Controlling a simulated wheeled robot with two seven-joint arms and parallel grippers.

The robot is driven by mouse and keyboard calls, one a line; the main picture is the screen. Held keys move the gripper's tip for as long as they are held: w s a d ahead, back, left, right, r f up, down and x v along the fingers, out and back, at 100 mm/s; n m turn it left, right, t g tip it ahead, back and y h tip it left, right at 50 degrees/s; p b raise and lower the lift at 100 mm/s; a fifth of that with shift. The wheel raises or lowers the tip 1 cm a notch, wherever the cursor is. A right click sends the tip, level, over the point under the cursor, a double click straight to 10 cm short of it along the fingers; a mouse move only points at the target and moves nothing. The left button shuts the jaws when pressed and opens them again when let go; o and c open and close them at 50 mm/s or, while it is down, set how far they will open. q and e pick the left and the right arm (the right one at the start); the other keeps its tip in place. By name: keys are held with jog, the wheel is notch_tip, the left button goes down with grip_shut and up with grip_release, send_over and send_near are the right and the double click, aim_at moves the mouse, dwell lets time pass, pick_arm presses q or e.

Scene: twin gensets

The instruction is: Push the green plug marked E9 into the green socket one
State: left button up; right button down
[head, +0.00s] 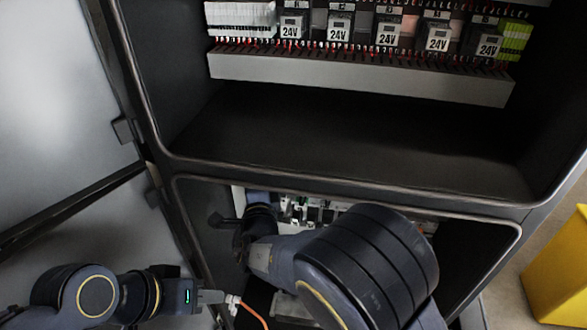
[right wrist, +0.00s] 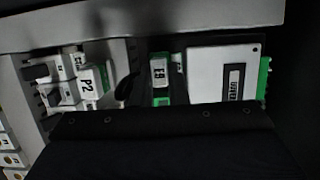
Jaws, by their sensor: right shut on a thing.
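In the right wrist view, a plug marked E9 (right wrist: 160,72) with a pale label and green body stands upright in the middle, among dark shapes. The black body of my right gripper fills the lower part of that view. The gripper is shut on the plug; its fingertips are hard to make out. Green socket one cannot be told apart here; a green strip shows just right of the plug. In the head view my right arm reaches into the lower opening and hides the plug. My left gripper (head: 211,297) is outside, at lower left, against a white connector (head: 233,300).
A module marked P2 (right wrist: 88,85) stands left of the plug, and a white module (right wrist: 220,72) with green edging stands close on its right. An orange cable (head: 252,313) hangs from the white connector. A grey door (head: 60,100) stands left; a yellow bin (head: 560,265) stands right.

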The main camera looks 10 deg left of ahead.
jog(key=c, duration=1.3)
grip_release()
jog(key=shift+c, duration=0.2)
